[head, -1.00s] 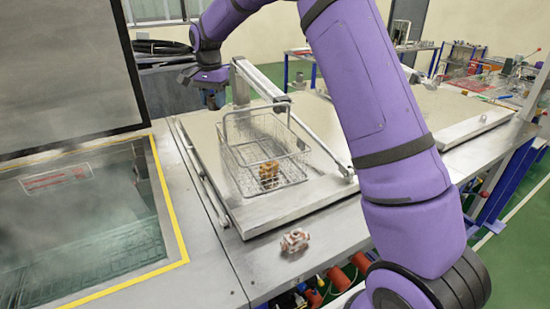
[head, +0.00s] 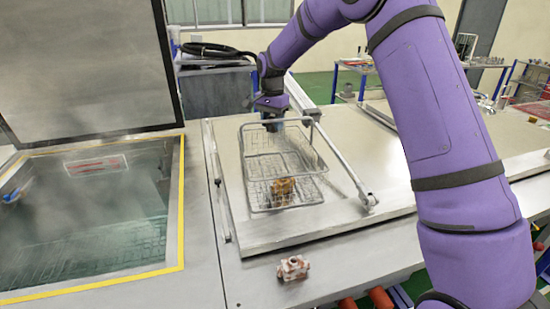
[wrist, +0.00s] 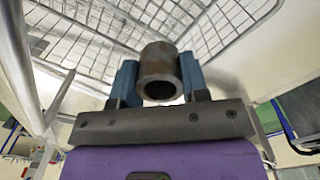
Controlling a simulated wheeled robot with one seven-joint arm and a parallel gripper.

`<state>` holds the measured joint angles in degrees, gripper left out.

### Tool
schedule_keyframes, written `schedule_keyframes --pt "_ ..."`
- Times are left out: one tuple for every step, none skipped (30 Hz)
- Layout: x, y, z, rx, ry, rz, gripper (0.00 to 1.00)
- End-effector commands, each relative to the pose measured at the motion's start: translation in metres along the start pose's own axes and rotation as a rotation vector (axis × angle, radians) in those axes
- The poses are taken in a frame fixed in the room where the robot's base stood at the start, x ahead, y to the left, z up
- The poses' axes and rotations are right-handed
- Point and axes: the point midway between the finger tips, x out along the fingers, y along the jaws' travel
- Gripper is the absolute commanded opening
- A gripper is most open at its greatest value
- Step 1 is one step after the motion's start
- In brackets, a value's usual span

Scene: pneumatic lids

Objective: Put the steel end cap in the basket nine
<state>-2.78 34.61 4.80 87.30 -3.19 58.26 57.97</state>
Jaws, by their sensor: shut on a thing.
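The steel end cap (wrist: 160,72) is a short grey, hollow cylinder, seen open end on in the wrist view. My gripper (wrist: 158,80) is shut on it, with a blue finger on each side. In the head view my gripper (head: 272,122) points down at the far end of a wire basket (head: 268,209), and the cap is too small to make out there. The basket's wire mesh also fills the top of the wrist view (wrist: 215,25). I cannot tell whether the cap is inside the rim. No number shows on the basket.
A brown-orange part (head: 285,188) lies in the basket's near end. The basket stands on a closed lid (head: 330,212) with a metal arm (head: 345,170) beside it. A red-and-white fitting (head: 292,268) lies in front. An open tank (head: 90,220) is at left.

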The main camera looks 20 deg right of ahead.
Motion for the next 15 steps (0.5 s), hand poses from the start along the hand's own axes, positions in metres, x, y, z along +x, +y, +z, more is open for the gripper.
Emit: schedule_keyframes --pt "0.013 0.000 0.000 0.000 -0.002 0.003 0.08" --pt "0.020 0.000 0.000 -0.001 -0.002 0.003 0.08" --pt "0.029 0.000 0.000 -0.001 -0.002 0.002 0.08" --pt "0.035 0.001 0.000 -0.001 -0.002 0.002 0.08" --pt "0.042 0.001 0.000 -0.001 -0.002 0.002 0.08" --pt "0.049 0.001 0.000 0.000 -0.001 0.002 0.08" --pt "0.055 0.001 0.000 0.000 -0.002 0.002 0.08" --pt "0.059 0.001 0.000 0.000 -0.001 0.001 0.08" --pt "0.064 0.000 -0.001 0.000 0.000 0.000 0.08" --pt "0.067 0.000 -0.001 0.000 0.000 0.000 0.08" --pt "0.069 0.000 -0.001 0.000 0.000 0.000 0.08" --pt "0.072 0.000 -0.001 0.000 0.000 0.000 0.08" --pt "0.073 0.000 -0.001 0.000 0.001 0.000 0.08" --pt "0.074 0.000 -0.001 0.000 0.001 0.000 0.08" --pt "0.076 0.000 -0.001 0.000 0.001 0.000 0.08"
